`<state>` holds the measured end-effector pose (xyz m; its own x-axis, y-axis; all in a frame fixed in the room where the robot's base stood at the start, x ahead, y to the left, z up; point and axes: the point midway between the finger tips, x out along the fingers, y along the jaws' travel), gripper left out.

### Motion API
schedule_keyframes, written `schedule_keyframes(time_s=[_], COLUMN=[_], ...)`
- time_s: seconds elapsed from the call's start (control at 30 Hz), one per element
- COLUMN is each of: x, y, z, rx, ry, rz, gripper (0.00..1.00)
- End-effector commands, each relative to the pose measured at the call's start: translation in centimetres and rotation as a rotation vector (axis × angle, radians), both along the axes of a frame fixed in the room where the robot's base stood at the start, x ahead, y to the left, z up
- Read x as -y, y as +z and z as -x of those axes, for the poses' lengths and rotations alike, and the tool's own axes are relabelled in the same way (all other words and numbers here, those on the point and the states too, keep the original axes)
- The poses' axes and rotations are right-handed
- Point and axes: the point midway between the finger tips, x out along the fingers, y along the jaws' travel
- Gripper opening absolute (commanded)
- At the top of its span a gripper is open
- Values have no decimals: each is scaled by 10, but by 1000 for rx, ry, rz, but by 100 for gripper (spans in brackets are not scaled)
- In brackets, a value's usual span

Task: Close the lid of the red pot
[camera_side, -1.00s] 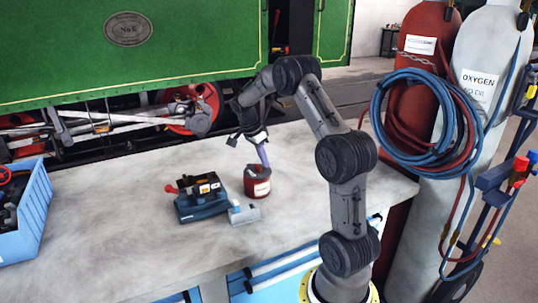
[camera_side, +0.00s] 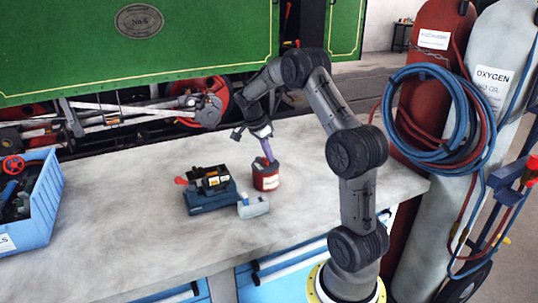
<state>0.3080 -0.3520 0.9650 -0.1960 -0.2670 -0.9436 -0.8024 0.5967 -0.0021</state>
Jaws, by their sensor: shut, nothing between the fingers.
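The red pot (camera_side: 266,182) stands upright on the workbench, with a pale label on its side. Its top (camera_side: 262,165) looks dark. It is too small to tell how the lid sits. My gripper (camera_side: 268,157) points down at the top of the pot from above. Its narrow purple-grey fingers are shut with nothing between them. The fingertips are at or just above the pot's top; I cannot tell whether they touch it.
A dark blue device (camera_side: 210,197) with a red knob stands just left of the pot, with a small grey block (camera_side: 253,207) in front. A blue crate (camera_side: 38,215) of tools is at far left. Gas cylinders with coiled hoses (camera_side: 430,120) stand right. The bench's left middle is clear.

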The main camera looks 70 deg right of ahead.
Motion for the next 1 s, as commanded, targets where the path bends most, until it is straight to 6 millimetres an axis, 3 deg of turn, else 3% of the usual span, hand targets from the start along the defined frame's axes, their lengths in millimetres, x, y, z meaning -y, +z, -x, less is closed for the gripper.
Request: schedule_keyframes(time_s=[0.27,0.6,0.8,1.0], x=[30,12,6,4], y=[0,68,90,95], z=[26,9,5,3], rx=[0,3,1,0], ry=[-6,2,1,1], rz=[0,4,2,1], gripper=[0,0,0,0])
